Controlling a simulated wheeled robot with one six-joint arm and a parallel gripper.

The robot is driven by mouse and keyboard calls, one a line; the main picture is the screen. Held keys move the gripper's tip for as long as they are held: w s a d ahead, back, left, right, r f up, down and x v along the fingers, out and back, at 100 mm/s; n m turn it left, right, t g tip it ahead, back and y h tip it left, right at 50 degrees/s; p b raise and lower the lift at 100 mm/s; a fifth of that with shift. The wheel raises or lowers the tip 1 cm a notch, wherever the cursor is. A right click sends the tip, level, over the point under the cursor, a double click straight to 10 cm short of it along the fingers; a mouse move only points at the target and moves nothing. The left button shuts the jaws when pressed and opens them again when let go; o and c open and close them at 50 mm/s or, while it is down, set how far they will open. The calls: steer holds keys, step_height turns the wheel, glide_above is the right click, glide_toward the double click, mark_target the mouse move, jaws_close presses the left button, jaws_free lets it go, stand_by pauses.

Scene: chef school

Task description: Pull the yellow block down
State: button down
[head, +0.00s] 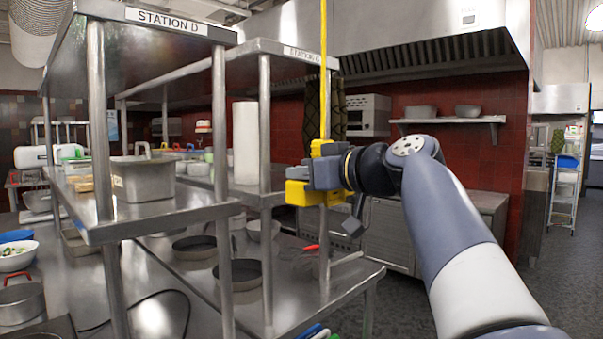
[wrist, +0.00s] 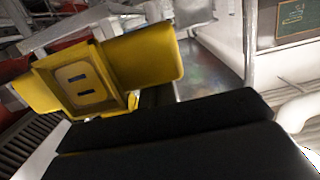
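The yellow block (head: 311,194) hangs on a thin yellow cord in the middle of the head view, in front of the steel shelving. Dark parts of my gripper fill the bottom of the wrist view. The fingers hide the block's middle in the head view, so I cannot tell whether they are closed on it.
Steel shelving (head: 160,218) marked Station D stands to the left, holding pans and a steel container (head: 143,178). A white paper roll (head: 245,143) stands behind a shelf post close to the block. A range hood (head: 430,50) is behind. Floor at the right is open.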

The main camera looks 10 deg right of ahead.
step_height(320, 180, down, 11)
steer(key=b, duration=1)
step_height(320, 180, down, 14)
steer(key=b, duration=1.3)
steer(key=shift+b, duration=0.4)
steer(key=s+d+r+p, duration=0.3)
steer(key=s+d+r, duration=0.1)
steer(key=s+r, duration=0.2)
steer(key=shift+s+d+r, duration=0.25)
steer(key=shift+d+r, duration=0.1)
steer(key=shift+r, duration=0.25)
steer(key=shift+w, duration=0.1)
stand_by(0.8)
